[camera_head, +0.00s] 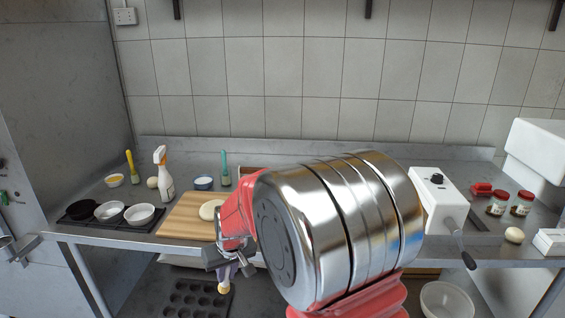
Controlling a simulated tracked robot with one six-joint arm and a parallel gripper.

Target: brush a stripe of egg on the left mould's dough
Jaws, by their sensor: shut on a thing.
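My gripper (222,262) is red and grey and hangs in front of the bench's front edge. On a dark rack at the bench's left stand three round vessels that look like the moulds: a black one (82,209) at left, a white one (110,211) in the middle and a white one (139,215) at right. Whether dough lies in them is too small to tell. A small bowl with yellow contents (115,181), perhaps egg, stands behind them.
A wooden board (182,219) with a pale disc (210,209) lies right of the moulds. A white cranked machine (436,205) stands right.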

